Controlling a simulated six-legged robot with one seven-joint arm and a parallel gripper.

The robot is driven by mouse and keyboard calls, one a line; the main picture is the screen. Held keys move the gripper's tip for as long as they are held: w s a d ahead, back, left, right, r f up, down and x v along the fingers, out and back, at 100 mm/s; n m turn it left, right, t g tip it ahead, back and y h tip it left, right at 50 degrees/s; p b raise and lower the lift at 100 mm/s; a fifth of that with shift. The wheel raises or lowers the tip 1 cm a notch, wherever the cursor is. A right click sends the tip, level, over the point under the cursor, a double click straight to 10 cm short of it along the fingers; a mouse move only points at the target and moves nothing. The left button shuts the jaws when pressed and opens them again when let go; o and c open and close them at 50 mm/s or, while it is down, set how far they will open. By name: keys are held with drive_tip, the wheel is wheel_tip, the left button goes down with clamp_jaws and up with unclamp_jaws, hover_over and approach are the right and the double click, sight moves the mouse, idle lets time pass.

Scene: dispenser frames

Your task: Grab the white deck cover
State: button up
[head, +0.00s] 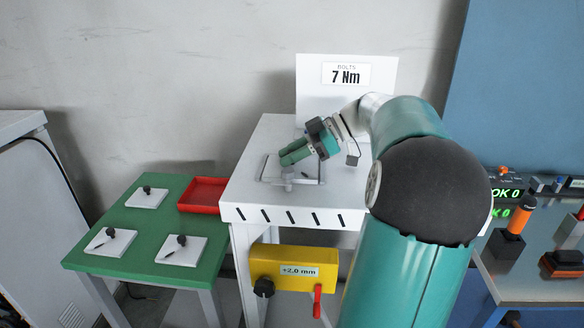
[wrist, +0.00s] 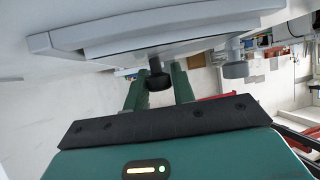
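The white deck cover (wrist: 180,40) appears as a pale plate with a grey edge at the top of the wrist view. A black knob (wrist: 158,78) sticks out from it. My gripper (wrist: 159,88) has its two green fingers on either side of this knob, with narrow gaps that suggest it is open and not clamped. In the head view my gripper (head: 284,158) is low over the white table (head: 262,140), at a thin grey frame (head: 264,168). My gripper and wrist hide most of the plate there.
A green table (head: 140,222) at left holds several white plates (head: 147,197) with black knobs and a red tray (head: 203,195). A sign reading 7 Nm (head: 345,74) stands behind the white table. A yellow box (head: 280,268) hangs in front. A bench with tools (head: 514,220) stands at right.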

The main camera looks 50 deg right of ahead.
clamp_jaws()
wheel_tip(320, 180, up, 28)
idle(0.8)
